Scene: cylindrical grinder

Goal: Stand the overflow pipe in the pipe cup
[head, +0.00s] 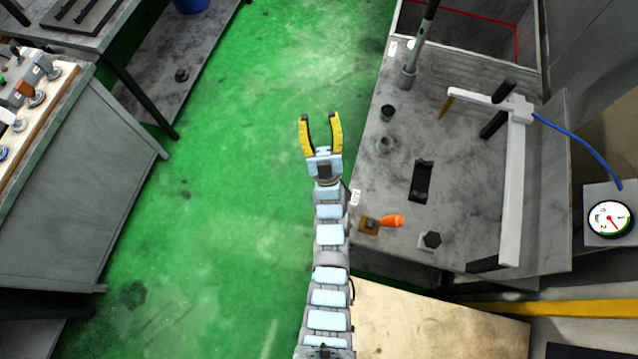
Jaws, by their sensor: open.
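A long grey pipe (424,35), which looks like the overflow pipe, stands at the far left part of the grey machine table. Its lower end sits in a light grey collar or cup (408,77). Its top runs out of the frame. A small dark cup (387,112) and a grey ring-shaped cup (385,145) are nearer on the same table; I cannot tell which one is the pipe cup. My gripper (320,117) is open and empty, with yellow and black fingers. It appears over the green floor, left of the table, apart from the pipe and cups.
An orange-handled tool (392,221), a black slot (421,181) and a black knob (431,240) are nearer. Green floor (230,150) lies open to the left.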

